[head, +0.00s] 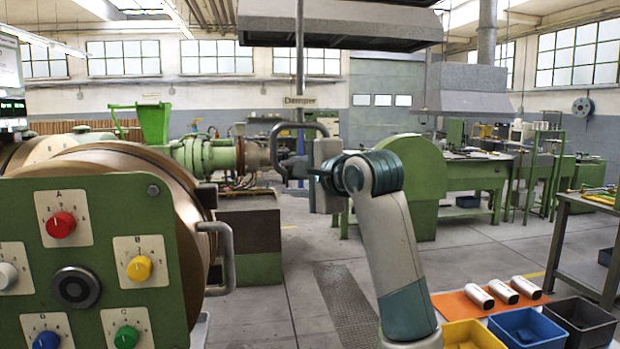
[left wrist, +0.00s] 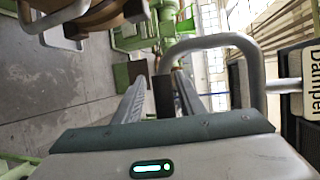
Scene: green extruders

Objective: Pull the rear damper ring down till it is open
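The rear damper ring (head: 274,140) is a grey rounded metal loop hanging beneath the "Damper" sign (head: 300,101) in the middle of the head view. It also shows as a large curved bar (left wrist: 258,62) in the left wrist view, with the sign (left wrist: 312,82) at the right edge. My left gripper (head: 288,168) reaches the ring from the right, at its lower part. In the left wrist view its two fingers (left wrist: 160,88) stand apart, with one end of the loop near the gap between them. I cannot tell whether they touch it. My right gripper is out of view.
A green control panel (head: 100,265) with coloured knobs and a bronze drum (head: 130,165) stands close at the left, with a grey handle (head: 225,260) sticking out. Blue (head: 527,325) and black bins and white cylinders (head: 502,291) are at lower right. The floor between is clear.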

